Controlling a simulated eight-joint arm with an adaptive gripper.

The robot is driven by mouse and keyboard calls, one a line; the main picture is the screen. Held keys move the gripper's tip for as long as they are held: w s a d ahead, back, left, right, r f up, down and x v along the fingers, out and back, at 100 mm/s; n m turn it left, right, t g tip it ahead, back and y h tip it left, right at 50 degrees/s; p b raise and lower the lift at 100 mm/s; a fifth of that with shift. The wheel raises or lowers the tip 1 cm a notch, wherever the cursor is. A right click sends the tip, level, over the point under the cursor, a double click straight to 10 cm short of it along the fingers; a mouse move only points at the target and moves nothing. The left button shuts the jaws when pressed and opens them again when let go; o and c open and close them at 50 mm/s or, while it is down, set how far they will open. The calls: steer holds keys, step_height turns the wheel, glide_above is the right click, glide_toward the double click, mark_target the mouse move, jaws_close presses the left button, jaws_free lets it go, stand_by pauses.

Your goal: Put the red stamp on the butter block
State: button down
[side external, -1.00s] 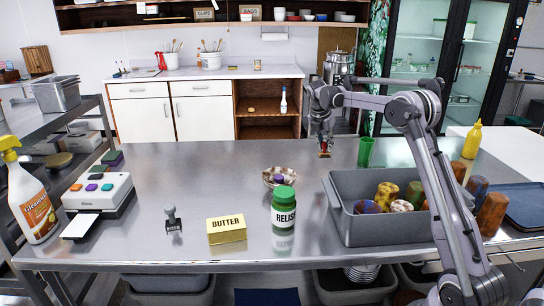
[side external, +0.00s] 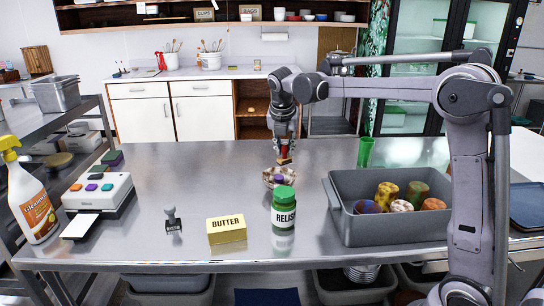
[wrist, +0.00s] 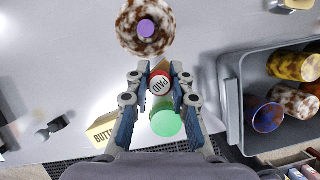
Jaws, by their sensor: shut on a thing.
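My gripper (side external: 284,143) is shut on the red stamp (side external: 284,152), which hangs upright in the air behind the relish jar. In the wrist view the red stamp (wrist: 160,82) sits between the fingers, with a white "PAID" label facing the camera. The yellow butter block (side external: 227,231) lies on the steel table, in front and to the left of my gripper. In the wrist view the butter block (wrist: 103,131) shows at lower left, partly hidden by a finger.
A relish jar (side external: 284,209) with a green lid stands right of the butter. Behind it is a speckled bowl (side external: 268,180) with a purple thing in it. A grey tub (side external: 385,232) with several cups is at right. A dark stamp (side external: 172,219) stands left of the butter.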

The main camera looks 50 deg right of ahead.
steer(key=s+a+n, duration=0.3)
steer(key=a, duration=0.8)
glide_above(226, 223)
steer(key=shift+t+y, duration=0.4)
step_height(226, 223, down, 6)
steer(key=shift+w+f, duration=0.1)
steer(key=shift+f, duration=2)
steer(key=shift+f, duration=0.15)
steer(key=c, duration=1.2)
jaws_free()
